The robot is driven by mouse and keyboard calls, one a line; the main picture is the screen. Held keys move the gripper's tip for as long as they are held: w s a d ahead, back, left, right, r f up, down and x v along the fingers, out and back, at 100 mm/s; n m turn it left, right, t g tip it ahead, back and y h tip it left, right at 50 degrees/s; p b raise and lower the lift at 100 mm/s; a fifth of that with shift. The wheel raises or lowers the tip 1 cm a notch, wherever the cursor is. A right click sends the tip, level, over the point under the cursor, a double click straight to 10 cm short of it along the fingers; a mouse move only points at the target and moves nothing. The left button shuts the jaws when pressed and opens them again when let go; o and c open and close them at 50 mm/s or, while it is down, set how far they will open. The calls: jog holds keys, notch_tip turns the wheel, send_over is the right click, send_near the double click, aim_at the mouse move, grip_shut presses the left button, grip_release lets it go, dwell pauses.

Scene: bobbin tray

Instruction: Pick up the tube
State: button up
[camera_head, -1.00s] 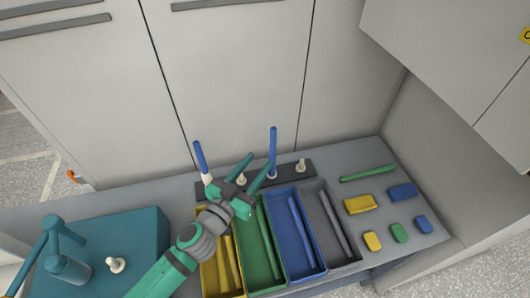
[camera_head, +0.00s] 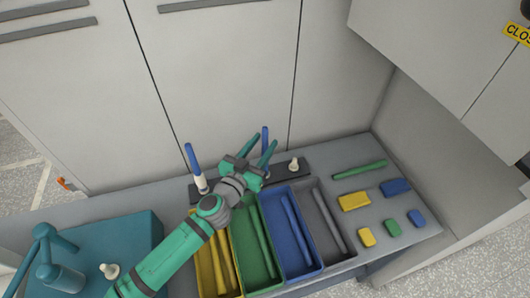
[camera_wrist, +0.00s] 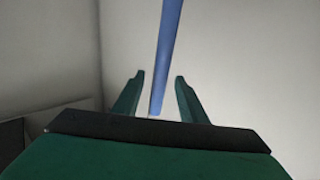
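A blue tube (camera_head: 265,139) stands upright at the dark peg strip behind the trays. A second blue tube (camera_head: 194,160) stands tilted on a white peg at the strip's left end. My gripper (camera_head: 263,143) is open beside the right blue tube, its fingers pointing toward the cabinet wall. In the wrist view, the blue tube (camera_wrist: 168,50) shows in the gap between the open fingers (camera_wrist: 159,78), its lower end near them. I see no contact. My gripper hides the tube's foot in the head view. A green tube (camera_head: 359,169) lies on the table at right.
Yellow (camera_head: 203,277), green (camera_head: 280,284), blue (camera_head: 319,268) and grey (camera_head: 352,252) trays hold long tubes. A free white peg (camera_head: 294,165) stands right of my gripper. Several coloured blocks (camera_head: 354,201) lie at right. A teal box (camera_head: 130,232) is at left.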

jog(key=shift+x, duration=0.75)
grip_shut()
jog(key=shift+r, duration=0.1)
